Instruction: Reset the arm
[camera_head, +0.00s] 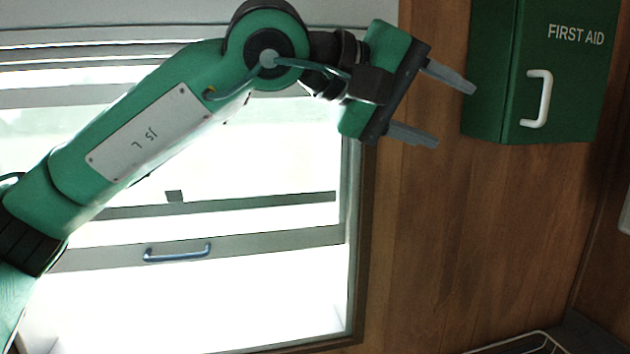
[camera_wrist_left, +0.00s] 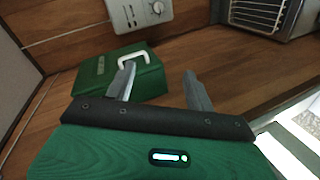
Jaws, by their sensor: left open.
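My left arm (camera_head: 140,135) reaches in from the left across the window, raised and bent at its green joint. My left gripper (camera_head: 457,108) is open, its two grey fingers apart with nothing between them. It points right, just left of the green first aid box. In the left wrist view the open fingers (camera_wrist_left: 158,85) show at the middle, with the box beyond them to the left. My right gripper is in neither view.
The green first aid box (camera_head: 545,70) with a white handle hangs on the wooden wall (camera_head: 440,240). A bright window (camera_head: 240,290) lies behind my arm. A wire rack (camera_head: 530,343) shows at the lower right. A white control panel (camera_wrist_left: 138,14) and a metal-framed heater-like unit (camera_wrist_left: 262,14) show in the left wrist view.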

